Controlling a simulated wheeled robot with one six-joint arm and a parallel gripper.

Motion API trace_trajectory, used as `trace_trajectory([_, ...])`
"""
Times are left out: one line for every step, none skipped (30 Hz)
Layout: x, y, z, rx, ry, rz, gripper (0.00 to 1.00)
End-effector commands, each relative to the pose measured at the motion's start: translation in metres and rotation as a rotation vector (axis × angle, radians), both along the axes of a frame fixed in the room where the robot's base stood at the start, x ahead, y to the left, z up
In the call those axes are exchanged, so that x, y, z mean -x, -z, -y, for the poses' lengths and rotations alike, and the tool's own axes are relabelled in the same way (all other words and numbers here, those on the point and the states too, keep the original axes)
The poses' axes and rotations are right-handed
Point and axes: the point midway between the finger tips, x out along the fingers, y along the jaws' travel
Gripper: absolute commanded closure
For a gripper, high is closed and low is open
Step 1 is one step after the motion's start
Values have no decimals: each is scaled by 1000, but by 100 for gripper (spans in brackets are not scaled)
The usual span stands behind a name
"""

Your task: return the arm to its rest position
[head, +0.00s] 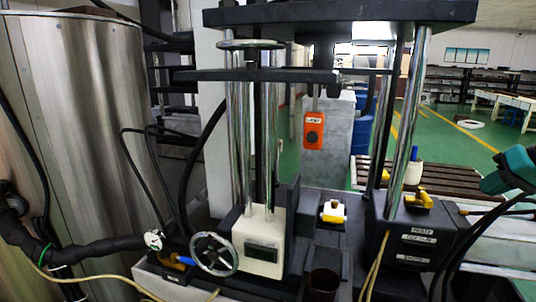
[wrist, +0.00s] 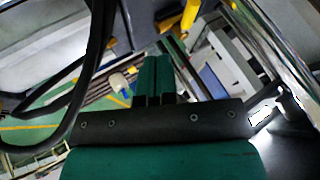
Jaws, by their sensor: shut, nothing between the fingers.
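My gripper (wrist: 153,64) shows in the wrist view as two green fingers side by side, closed together with nothing between them. A dark bracket with screws and a green body lie behind the fingers. In the head view, a teal part of my arm shows at the right edge, to the right of the machine (head: 340,18) and apart from it. The fingertips cannot be made out clearly there. In the wrist view, a bright chrome column (wrist: 275,45) passes close on the right of the gripper.
The machine has chrome columns, a handwheel (head: 214,254), an orange control box (head: 313,131), a white-and-yellow part (head: 333,212) and a dark cup (head: 322,284). A metal tank (head: 85,130) stands left. Black cables hang near the gripper.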

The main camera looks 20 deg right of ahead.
Motion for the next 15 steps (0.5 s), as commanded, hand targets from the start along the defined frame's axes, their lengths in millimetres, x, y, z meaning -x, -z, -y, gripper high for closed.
trace_trajectory([-12, -2, -20, 0, -43, -8, 100])
trace_trajectory([-20, -3, -34, 0, -73, -17, 100])
trace_trajectory([-31, -4, -57, 1, -118, -30, 100])
trace_trajectory([-38, -5, -77, 2, -156, -41, 100])
trace_trajectory([-45, -5, -98, 3, -198, -54, 100])
trace_trajectory([-52, -6, -128, 7, -256, -73, 100])
trace_trajectory([-56, -6, -151, 12, -299, -86, 100])
trace_trajectory([-57, -6, -174, 16, -341, -99, 100])
trace_trajectory([-58, -6, -203, 22, -396, -117, 100])
trace_trajectory([-56, -6, -225, 28, -439, -129, 100])
trace_trajectory([-53, -5, -246, 35, -481, -143, 100])
trace_trajectory([-46, -4, -273, 45, -537, -160, 100])
trace_trajectory([-40, -4, -293, 53, -578, -170, 100])
trace_trajectory([-33, -3, -311, 63, -619, -182, 100])
trace_trajectory([-21, -2, -335, 75, -675, -196, 100])
